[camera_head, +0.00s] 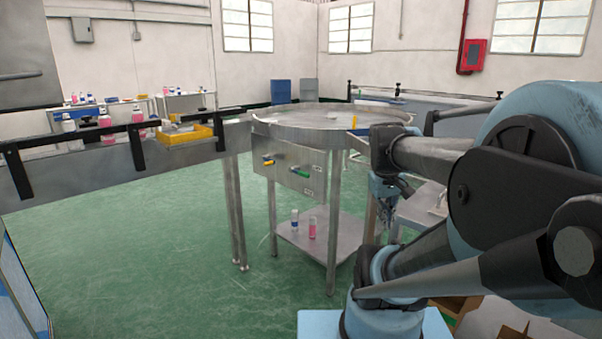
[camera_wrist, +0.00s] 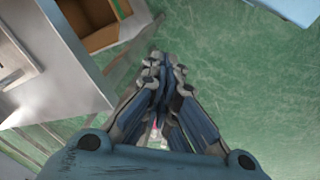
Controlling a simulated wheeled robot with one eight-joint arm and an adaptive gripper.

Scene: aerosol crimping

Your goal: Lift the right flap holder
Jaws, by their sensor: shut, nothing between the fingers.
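My gripper (camera_wrist: 162,68) points down over the green floor in the wrist view, its fingertips together and nothing between them. In the head view my gripper (camera_head: 386,192) hangs beside the round steel table, partly hidden by my arm. I cannot make out a flap holder for certain in either view. An open cardboard box (camera_wrist: 98,38) shows at the top left of the wrist view, apart from the fingers. Brown cardboard (camera_head: 458,304) also shows at the lower right of the head view, largely hidden behind my arm.
A round steel table (camera_head: 305,117) with a control panel and lower shelf stands in the middle. A conveyor (camera_head: 80,172) with black rail posts and a yellow tray (camera_head: 185,135) is at left. A grey metal surface (camera_wrist: 62,75) lies left of my gripper. Green floor is open at front left.

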